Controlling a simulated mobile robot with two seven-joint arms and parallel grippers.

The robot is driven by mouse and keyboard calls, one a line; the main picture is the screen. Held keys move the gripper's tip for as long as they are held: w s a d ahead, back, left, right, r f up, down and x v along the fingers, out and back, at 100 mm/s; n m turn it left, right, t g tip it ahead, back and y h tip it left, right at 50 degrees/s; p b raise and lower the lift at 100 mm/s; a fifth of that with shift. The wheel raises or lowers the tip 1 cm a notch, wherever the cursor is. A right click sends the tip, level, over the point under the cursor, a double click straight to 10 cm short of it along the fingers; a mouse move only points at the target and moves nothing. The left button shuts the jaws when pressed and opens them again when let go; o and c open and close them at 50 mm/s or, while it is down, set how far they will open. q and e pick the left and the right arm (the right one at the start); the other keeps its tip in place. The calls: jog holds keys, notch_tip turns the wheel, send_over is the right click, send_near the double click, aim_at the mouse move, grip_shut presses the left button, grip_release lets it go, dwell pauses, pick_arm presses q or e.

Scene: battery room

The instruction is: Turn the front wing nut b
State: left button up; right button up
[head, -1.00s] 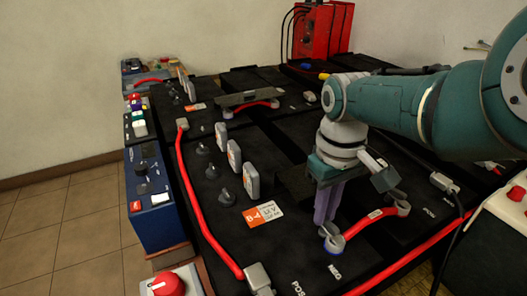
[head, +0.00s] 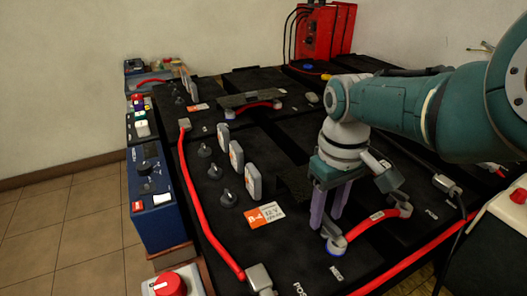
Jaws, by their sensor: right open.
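My right gripper (head: 327,226) hangs fingers down over the black battery top (head: 300,225), with its two purple fingers apart and nothing seen between them. Just below and beside its fingertips is a grey terminal clamp with a blue ring (head: 336,245), at the near end of a short red cable (head: 368,225). A wing nut there is too small and partly hidden to make out. I cannot tell whether the fingers touch the clamp. Black winged knobs stand to the left, the nearest one (head: 228,198) by the orange and white label (head: 264,215). My left gripper is not in view.
A long red cable (head: 196,200) runs along the battery's left side to a grey clamp (head: 259,278). Upright grey plates (head: 252,182) stand beside the knobs. A blue box (head: 152,195) is at the left, a red unit (head: 322,35) at the back.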

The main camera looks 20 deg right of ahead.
aim_at(326, 217)
notch_tip(326, 217, up, 10)
jog(key=p, duration=0.8)
